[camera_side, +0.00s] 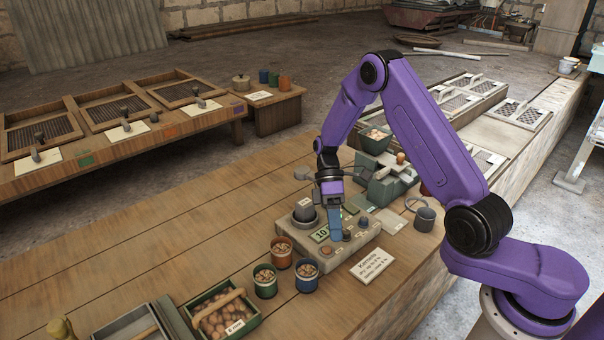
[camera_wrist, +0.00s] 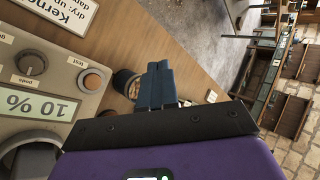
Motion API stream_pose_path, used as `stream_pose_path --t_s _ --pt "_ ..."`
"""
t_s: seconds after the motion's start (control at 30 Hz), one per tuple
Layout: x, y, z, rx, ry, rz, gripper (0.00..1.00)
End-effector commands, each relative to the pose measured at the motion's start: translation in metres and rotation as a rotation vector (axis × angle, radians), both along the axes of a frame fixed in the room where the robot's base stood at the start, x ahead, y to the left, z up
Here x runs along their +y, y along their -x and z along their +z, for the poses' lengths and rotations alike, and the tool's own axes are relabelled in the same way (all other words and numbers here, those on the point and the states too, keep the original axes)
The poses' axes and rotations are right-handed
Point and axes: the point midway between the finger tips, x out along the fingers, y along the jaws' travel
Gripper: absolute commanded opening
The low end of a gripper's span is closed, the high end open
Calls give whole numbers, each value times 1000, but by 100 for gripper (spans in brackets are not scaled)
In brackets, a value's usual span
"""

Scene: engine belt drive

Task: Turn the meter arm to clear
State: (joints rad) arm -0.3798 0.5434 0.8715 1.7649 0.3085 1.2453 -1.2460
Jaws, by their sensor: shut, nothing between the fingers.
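The grey meter (camera_side: 372,243) stands on the wooden bench in the side view, with a green display reading 10 (camera_side: 320,235). In the wrist view its display (camera_wrist: 38,105) reads 10 %. A dark knob (camera_wrist: 31,64) with a pointer and an orange-brown button (camera_wrist: 93,81) labelled test sit on its panel. A dark round cup (camera_side: 304,211) stands at the meter's left end. No part marked as an arm or as clear can be made out. My gripper (camera_side: 335,238) points down in front of the meter in the side view; its blue fingers (camera_wrist: 160,68) are shut and empty. Contact cannot be told.
Several pots of nuts (camera_side: 265,281) and a green crate of pods (camera_side: 222,311) stand left of the meter. A white card (camera_side: 372,265) lies in front. A green machine (camera_side: 388,184) and a grey mug (camera_side: 425,219) are to the right.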

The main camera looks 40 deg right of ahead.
Motion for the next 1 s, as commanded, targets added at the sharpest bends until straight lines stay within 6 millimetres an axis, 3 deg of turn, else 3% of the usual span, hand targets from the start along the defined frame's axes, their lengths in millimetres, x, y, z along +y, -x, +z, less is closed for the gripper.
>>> stream_pose_path --t_s 0.2,0.3,0.43,0.57,0.67,1.0 --pt "-27 -85 24 -400 201 581 0" --pt "-29 -127 48 -546 284 813 0" --pt "-24 -167 77 -675 366 1031 0" --pt "-20 -186 94 -736 410 1140 0" --pt "-20 -191 95 -748 421 1165 0" --pt "-38 -196 47 -740 417 1163 0"
